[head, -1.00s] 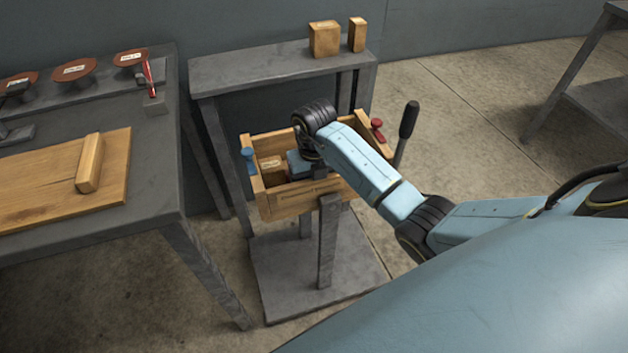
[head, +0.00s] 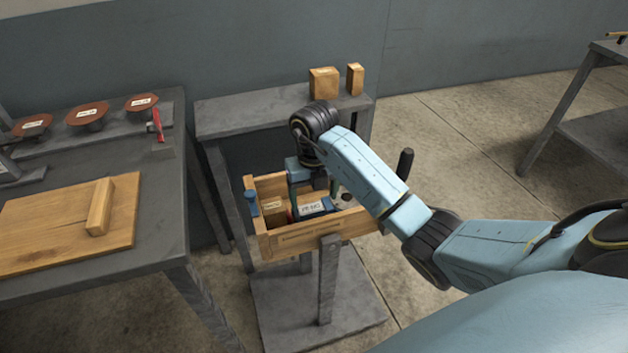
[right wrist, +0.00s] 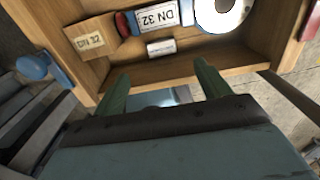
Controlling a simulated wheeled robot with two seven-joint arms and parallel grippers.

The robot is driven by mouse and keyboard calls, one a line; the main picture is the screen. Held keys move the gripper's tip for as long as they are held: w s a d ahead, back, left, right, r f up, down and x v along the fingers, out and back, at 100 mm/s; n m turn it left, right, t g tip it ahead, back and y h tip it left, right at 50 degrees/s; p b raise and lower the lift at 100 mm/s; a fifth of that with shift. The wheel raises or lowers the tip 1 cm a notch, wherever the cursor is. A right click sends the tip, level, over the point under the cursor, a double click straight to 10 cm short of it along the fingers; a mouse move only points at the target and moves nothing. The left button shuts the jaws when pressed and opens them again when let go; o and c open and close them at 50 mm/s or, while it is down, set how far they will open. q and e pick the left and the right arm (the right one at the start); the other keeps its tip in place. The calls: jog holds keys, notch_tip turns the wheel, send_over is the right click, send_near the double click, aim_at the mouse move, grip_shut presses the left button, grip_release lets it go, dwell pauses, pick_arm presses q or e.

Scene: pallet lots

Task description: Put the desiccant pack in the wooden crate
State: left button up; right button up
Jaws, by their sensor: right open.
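The wooden crate (head: 305,239) stands on a grey stand in the head view. It also fills the top of the right wrist view (right wrist: 240,60). A small white labelled packet (right wrist: 160,47), which looks like the desiccant pack, lies on the crate floor near one wall. My right gripper (head: 317,190) is over the crate, partly hidden by its own arm. In the right wrist view its green fingers (right wrist: 160,72) are apart with nothing between them, and the packet lies beyond the tips. My left gripper is not in view.
The crate also holds a DN 32 box (right wrist: 90,39), a blue part labelled DN 32 (right wrist: 157,17) and a white ring (right wrist: 224,12). A blue knob (head: 250,200) is at the crate's left end. A workbench (head: 160,200) is at left; a shelf (head: 240,117) stands behind.

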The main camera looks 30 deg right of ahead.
jog(key=shift+r, duration=1.35)
